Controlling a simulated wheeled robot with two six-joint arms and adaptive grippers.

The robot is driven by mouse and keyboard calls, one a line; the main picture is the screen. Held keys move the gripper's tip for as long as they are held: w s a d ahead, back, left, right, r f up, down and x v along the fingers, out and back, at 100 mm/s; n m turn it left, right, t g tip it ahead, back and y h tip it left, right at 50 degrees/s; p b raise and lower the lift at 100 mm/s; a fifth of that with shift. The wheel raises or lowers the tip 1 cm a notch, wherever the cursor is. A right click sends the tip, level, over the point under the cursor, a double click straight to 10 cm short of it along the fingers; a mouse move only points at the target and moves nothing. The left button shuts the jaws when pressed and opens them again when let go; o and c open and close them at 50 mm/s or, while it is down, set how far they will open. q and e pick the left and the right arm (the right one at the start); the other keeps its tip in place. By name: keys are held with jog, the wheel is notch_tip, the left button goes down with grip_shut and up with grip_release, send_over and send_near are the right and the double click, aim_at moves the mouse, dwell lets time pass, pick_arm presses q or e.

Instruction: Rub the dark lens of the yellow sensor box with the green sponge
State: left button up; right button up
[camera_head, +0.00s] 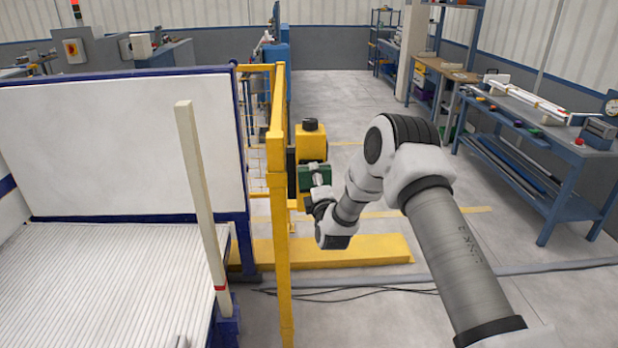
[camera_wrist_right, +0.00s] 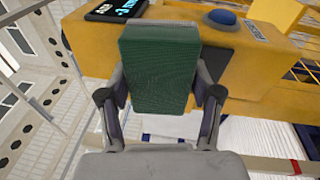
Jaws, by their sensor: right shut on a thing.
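The yellow sensor box (camera_head: 311,143) is mounted at the yellow post in the head view. A dark part (camera_head: 291,159) shows at its left side; I cannot tell for certain that it is the lens. My right gripper (camera_wrist_right: 160,98) is shut on the green sponge (camera_wrist_right: 160,68), one finger on each side. In the head view the sponge (camera_head: 306,180) is in front of the lower part of the box. In the wrist view it covers part of the yellow housing (camera_wrist_right: 275,75); whether they touch is unclear. My left gripper is out of view.
The yellow post (camera_head: 278,220) stands just left of the sponge. A white panel (camera_head: 115,145) and ribbed white bed (camera_head: 105,290) lie further left. A blue button (camera_wrist_right: 222,18) and a display (camera_wrist_right: 118,9) are on the yellow housing. The floor at right is open before a blue workbench (camera_head: 535,135).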

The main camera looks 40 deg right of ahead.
jog(key=shift+s+d+r+p, duration=0.1)
jog(key=shift+s+d+p, duration=0.1)
jog(key=shift+d, duration=0.25)
jog(key=shift+s+d+p, duration=0.2)
jog(key=shift+d, duration=0.25)
jog(key=shift+s+d, duration=0.3)
jog(key=shift+d, duration=0.05)
jog(key=shift+s+a+p, duration=0.35)
jog(key=shift+p, duration=0.1)
jog(key=v, duration=0.1)
jog(key=p+v, duration=0.1)
jog(key=v, duration=0.3)
jog(key=shift+w+a+r+p, duration=0.15)
jog(key=shift+a+r+p, duration=0.1)
jog(key=shift+p, duration=0.1)
jog(key=shift+p+v, duration=0.6)
jog(key=shift+v, duration=0.3)
jog(key=shift+s+a, duration=0.4)
jog(key=shift+s, duration=0.1)
